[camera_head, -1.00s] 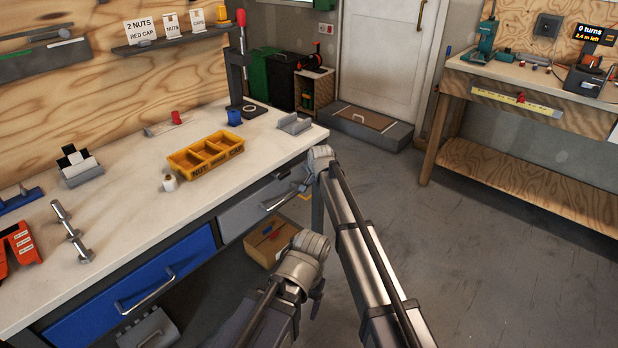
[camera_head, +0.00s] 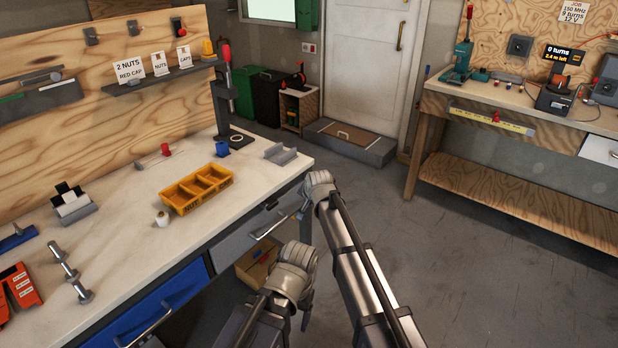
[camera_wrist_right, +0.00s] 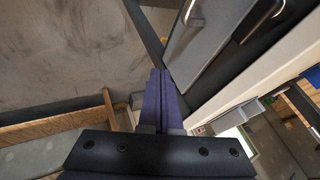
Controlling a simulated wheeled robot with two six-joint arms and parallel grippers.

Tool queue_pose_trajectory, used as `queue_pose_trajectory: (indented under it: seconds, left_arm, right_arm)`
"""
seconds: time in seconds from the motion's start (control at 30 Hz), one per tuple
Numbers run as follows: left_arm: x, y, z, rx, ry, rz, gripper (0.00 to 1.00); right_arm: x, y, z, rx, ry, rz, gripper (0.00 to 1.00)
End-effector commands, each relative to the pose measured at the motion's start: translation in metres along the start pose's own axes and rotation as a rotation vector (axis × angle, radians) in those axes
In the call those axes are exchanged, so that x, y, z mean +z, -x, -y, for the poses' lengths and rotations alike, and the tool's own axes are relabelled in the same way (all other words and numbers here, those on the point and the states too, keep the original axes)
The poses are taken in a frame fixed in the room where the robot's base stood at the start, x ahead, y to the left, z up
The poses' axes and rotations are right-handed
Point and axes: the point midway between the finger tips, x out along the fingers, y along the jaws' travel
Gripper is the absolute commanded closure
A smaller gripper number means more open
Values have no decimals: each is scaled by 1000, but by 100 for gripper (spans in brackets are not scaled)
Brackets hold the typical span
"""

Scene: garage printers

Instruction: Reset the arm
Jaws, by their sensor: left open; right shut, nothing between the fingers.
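My left arm comes in at the bottom middle of the head view. Its gripper (camera_head: 307,312) hangs beyond the wrist, low over the floor in front of the bench, small and partly hidden by the arm. It is open, with nothing seen in it. My right arm reaches up beside it. Its gripper (camera_head: 302,211) is close to the bench's grey drawer, mostly hidden behind its wrist; I cannot tell if it touches. In the right wrist view the two dark fingers (camera_wrist_right: 158,100) are together and empty, with the grey drawer front (camera_wrist_right: 205,40) beside them.
The workbench (camera_head: 120,240) at left carries a yellow nut tray (camera_head: 196,189), a blue cup (camera_head: 222,149) and a grey holder (camera_head: 281,153). A cardboard box (camera_head: 252,268) stands on the floor below. Open floor (camera_head: 480,270) lies at right, before a second bench (camera_head: 520,110).

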Motion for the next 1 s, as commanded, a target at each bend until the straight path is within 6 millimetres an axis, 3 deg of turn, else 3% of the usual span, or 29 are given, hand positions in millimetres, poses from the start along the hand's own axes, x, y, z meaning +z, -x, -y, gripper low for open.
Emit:
queue_pose_trajectory:
  seconds: [0.07,0.17,0.27,0.4,0.5,0.6,0.97,1.0]
  left_arm:
    - [0,0,0,0,0,0,25]
    - [0,0,0,0,0,0,25]
    - [0,0,0,0,0,0,25]
    - [0,0,0,0,0,0,25]
    - [0,0,0,0,0,0,25]
    - [0,0,0,0,0,0,25]
    - [0,0,0,0,0,0,25]
    - [1,15,1,0,0,0,25]
  right_arm:
    - [1,1,-2,2,2,1,100]
    - [6,10,-23,28,26,15,100]
    - [20,32,-70,87,90,56,100]
    - [53,76,-153,187,221,161,100]
    - [75,103,-198,237,299,239,100]
    - [93,124,-230,266,358,303,100]
    - [154,192,-310,312,509,503,100]
    - [150,200,-294,310,533,511,100]
